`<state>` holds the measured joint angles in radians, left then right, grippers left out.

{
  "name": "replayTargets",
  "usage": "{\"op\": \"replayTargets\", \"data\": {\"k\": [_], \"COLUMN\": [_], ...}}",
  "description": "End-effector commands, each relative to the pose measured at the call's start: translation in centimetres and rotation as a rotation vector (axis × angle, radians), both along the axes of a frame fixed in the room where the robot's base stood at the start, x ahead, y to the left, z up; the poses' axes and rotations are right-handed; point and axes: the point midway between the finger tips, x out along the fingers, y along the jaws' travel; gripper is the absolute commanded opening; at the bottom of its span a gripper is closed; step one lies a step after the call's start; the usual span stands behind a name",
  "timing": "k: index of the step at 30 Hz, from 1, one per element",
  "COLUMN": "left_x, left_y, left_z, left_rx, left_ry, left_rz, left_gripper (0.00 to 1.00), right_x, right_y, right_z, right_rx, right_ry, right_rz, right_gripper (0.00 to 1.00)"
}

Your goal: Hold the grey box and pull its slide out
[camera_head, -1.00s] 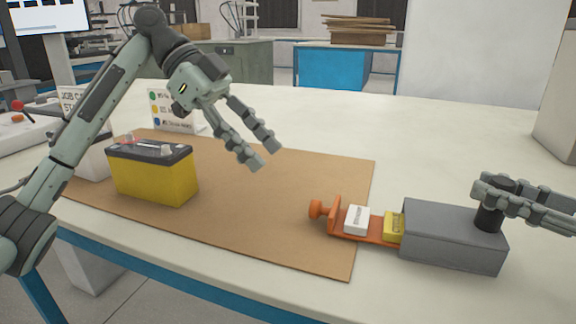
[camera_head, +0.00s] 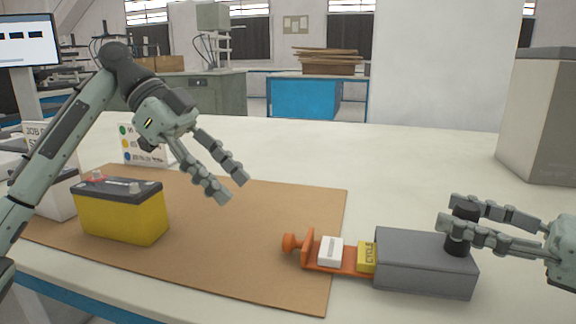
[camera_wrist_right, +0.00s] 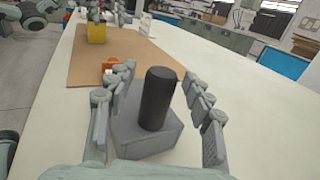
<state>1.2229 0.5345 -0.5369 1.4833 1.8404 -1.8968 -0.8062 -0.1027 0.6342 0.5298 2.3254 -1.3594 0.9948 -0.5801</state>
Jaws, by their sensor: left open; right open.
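The grey box (camera_head: 425,268) lies at the right front of the table, with a dark upright post (camera_head: 459,238) on its top. Its orange slide (camera_head: 340,268) sticks out to the left, ending in an orange knob (camera_head: 291,243). A white block (camera_head: 330,252) and a yellow block (camera_head: 367,257) sit on the slide. My right gripper (camera_head: 446,213) is open, its fingers on either side of the post; in the right wrist view the post (camera_wrist_right: 158,98) stands between the spread fingers with gaps visible. My left gripper (camera_head: 234,188) is open and empty above the mat, left of and higher than the knob.
A brown mat (camera_head: 240,220) covers the table's left part. A yellow battery (camera_head: 122,215) with a dark top stands on it, a label card (camera_head: 143,147) behind. The white table (camera_head: 410,165) is clear behind the box. A grey bin (camera_head: 545,115) stands at the back right.

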Motion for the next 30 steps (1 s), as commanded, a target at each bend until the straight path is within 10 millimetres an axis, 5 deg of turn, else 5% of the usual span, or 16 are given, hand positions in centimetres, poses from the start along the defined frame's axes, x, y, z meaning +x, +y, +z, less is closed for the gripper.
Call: {"op": "replayTargets", "data": {"k": [18, 30], "left_x": [0.0, 0.0], "left_y": [0.0, 0.0], "left_z": [0.0, 0.0], "left_rx": [0.0, 0.0], "left_ry": [0.0, 0.0], "left_rz": [0.0, 0.0], "left_gripper": [0.47, 0.47], "right_x": [-6.9, -7.8], "right_y": [-8.0, -9.0], "right_z": [0.0, 0.0], "right_rx": [0.001, 0.0], "right_ry": [0.002, 0.0], "right_rz": [-0.002, 0.0], "right_gripper": [0.52, 0.52]}}
